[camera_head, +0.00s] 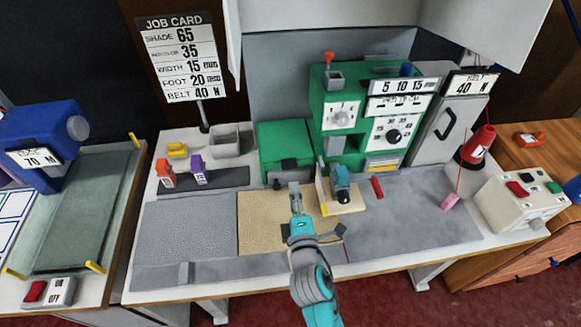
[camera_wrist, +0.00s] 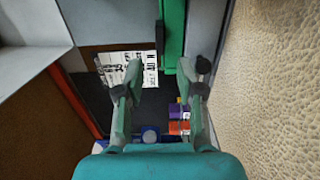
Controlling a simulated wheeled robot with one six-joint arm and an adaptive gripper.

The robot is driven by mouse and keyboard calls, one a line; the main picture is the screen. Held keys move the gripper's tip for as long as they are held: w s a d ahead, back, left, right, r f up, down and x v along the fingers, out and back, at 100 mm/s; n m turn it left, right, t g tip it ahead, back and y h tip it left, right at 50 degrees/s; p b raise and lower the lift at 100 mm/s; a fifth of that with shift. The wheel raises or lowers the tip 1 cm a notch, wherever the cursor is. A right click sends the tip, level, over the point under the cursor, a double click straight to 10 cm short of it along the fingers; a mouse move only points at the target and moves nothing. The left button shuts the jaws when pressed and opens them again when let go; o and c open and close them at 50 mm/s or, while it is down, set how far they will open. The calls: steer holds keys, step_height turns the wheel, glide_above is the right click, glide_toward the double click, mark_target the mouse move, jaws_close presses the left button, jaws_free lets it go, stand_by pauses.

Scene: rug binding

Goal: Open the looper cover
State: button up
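No part is labelled as the looper cover, and I cannot tell for certain which part it is. The green machine (camera_head: 350,85) stands at the back of the table, with a lower green housing (camera_head: 284,146) on its left. That housing has a dark block (camera_head: 290,164) on its front. My gripper (camera_head: 294,187) is in front of this housing, above the tan mat (camera_head: 255,225). In the wrist view my gripper (camera_wrist: 164,78) has its fingers apart with nothing between them. A green upright part (camera_wrist: 173,35) with a dark piece (camera_wrist: 158,36) lies beyond the fingertips.
A thin upright plate (camera_head: 321,190) and a blue-topped part (camera_head: 341,178) stand just right of my gripper. Orange and purple pieces (camera_head: 198,170) sit on a dark strip to the left. A white control box (camera_head: 520,203) is at the right. The grey mat (camera_head: 190,230) is clear.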

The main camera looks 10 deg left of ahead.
mark_target(290, 169)
steer(key=x, duration=0.9)
jaws_close()
